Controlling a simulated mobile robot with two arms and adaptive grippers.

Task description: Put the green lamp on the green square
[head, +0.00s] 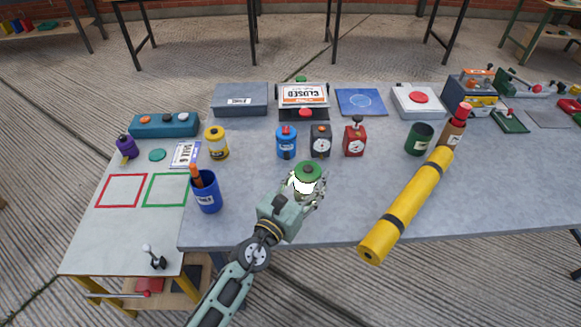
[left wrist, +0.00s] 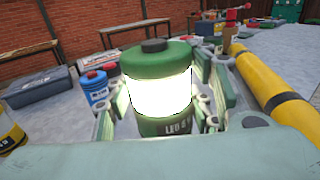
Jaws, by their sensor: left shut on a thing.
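The green lamp (head: 308,172) has a green cap, a glowing white middle and a green base. My left gripper (head: 306,188) is shut on it, above the front part of the grey table. In the left wrist view the lamp (left wrist: 158,85) stands upright between the fingers (left wrist: 160,110), with part of a label showing on its base. I cannot tell how high it is above the table. The green square (head: 165,189) is an outline on the lower side table at the left, and its inside is empty. My right gripper is in neither view.
A red square outline (head: 121,190) lies left of the green one. A blue cup (head: 207,194) with an orange-handled tool stands close to the green square's right. A yellow lamp (head: 216,143) and a blue canister (head: 286,142) stand behind. A yellow tube (head: 405,207) lies right.

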